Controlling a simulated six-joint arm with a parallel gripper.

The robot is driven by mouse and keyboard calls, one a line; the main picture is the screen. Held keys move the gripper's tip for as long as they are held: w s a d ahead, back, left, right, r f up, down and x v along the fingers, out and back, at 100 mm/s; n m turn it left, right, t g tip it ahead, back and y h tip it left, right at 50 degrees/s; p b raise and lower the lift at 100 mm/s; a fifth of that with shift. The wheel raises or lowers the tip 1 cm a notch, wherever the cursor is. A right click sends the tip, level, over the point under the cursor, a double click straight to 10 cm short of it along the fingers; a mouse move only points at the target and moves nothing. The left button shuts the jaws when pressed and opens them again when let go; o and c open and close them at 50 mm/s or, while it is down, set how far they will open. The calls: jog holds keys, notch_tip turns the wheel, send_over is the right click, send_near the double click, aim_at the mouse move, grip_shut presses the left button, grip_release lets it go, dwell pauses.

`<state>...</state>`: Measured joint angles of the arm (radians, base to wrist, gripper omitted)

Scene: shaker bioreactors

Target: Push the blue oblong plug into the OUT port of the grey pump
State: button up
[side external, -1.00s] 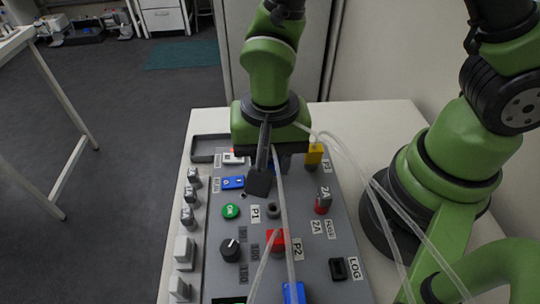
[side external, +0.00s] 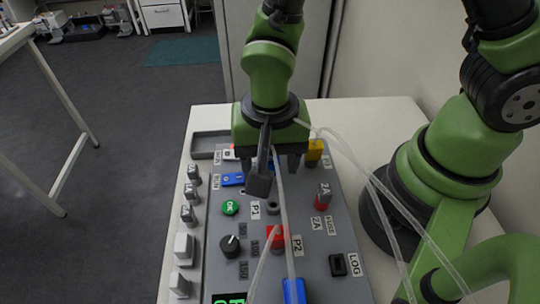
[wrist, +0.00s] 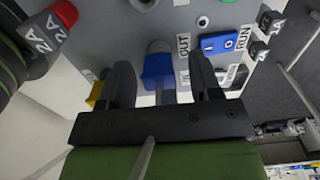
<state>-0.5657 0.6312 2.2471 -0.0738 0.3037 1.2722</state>
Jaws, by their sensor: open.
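The blue oblong plug (wrist: 158,66) shows in the wrist view between my two fingers, with a small gap on each side. It meets a grey round part (wrist: 158,46) beside the OUT label (wrist: 183,45); how deep it sits cannot be told. My gripper (wrist: 163,80) is open, its fingers on either side of the plug and not touching it. In the side view my gripper (side external: 272,168) is low over the far part of the grey panel (side external: 310,225), and the plug is mostly hidden behind the gripper and a dark block. The pump body cannot be made out clearly.
Clear tubes (side external: 282,215) run across the panel below my gripper. Close by are a yellow block (side external: 314,150), a blue switch (side external: 232,179), a green button (side external: 230,207) and a red-and-grey fuse (side external: 323,197). Another blue block (side external: 294,291) lies at the near edge.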

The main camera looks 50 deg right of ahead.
jog(key=shift+r, duration=0.1)
notch_tip(320, 180, up, 10)
jog(key=shift+d, duration=0.1)
jog(key=s+d+r+n+t+y, duration=0.2)
jog(key=s+d+r+n+t, duration=0.3)
jog(key=d+r, duration=0.5)
notch_tip(320, 180, up, 2)
jog(key=shift+s+d+r+t, duration=0.1)
jog(key=shift+s+d+t, duration=0.1)
jog(key=shift+s+t, duration=0.75)
